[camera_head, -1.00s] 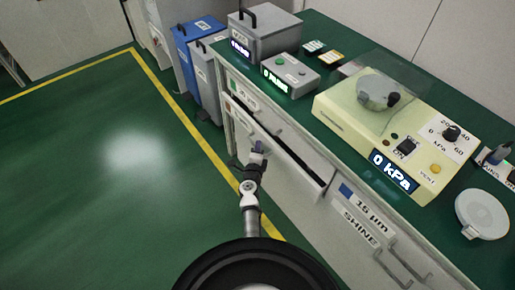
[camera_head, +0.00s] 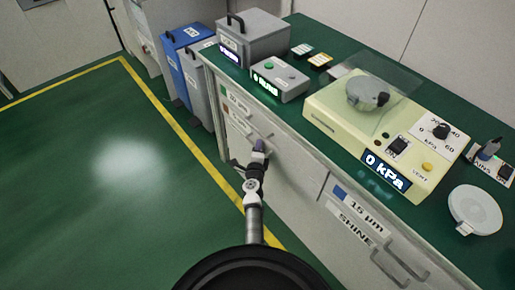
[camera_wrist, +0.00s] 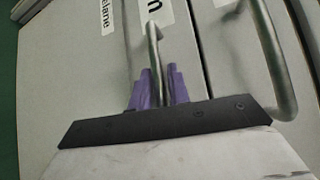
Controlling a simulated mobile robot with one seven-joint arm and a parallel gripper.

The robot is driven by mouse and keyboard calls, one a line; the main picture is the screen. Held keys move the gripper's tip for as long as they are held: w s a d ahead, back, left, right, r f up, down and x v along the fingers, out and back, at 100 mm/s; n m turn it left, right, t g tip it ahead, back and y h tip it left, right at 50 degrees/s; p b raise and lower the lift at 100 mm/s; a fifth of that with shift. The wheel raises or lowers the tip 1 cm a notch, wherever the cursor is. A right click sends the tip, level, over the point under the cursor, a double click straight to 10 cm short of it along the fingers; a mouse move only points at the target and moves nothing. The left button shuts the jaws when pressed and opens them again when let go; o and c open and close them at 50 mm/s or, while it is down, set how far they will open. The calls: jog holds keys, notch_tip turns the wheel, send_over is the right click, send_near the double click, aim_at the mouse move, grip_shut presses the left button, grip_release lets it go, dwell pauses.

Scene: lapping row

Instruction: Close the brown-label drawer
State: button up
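The brown-label drawer (camera_head: 295,172) is in the cabinet under the bench in the head view. Its small reddish-brown label (camera_head: 227,109) is at the front's left end. Its front looks flush with the cabinet, with no opening visible above it. My gripper (camera_head: 259,147) is at this drawer's handle. In the wrist view my two purple fingers (camera_wrist: 160,88) stand on either side of the metal bar handle (camera_wrist: 153,45) and look closed on it. The fingertips' contact is partly hidden.
A green-label drawer (camera_head: 224,89) is just above, and a blue-label 15 µm drawer (camera_head: 350,207) with its own handle is to the right. A blue bin (camera_head: 186,55) and grey bin stand beyond the cabinet. The green floor left of the yellow line is clear.

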jog(key=shift+d+r, duration=0.1)
jog(key=shift+r, duration=0.1)
jog(key=s+a+r+p, duration=0.1)
jog(key=s+a+p, duration=0.1)
jog(key=s, duration=1.1)
jog(key=shift+s+r, duration=0.25)
jog(key=shift+r, duration=0.05)
jog(key=shift+a, duration=0.1)
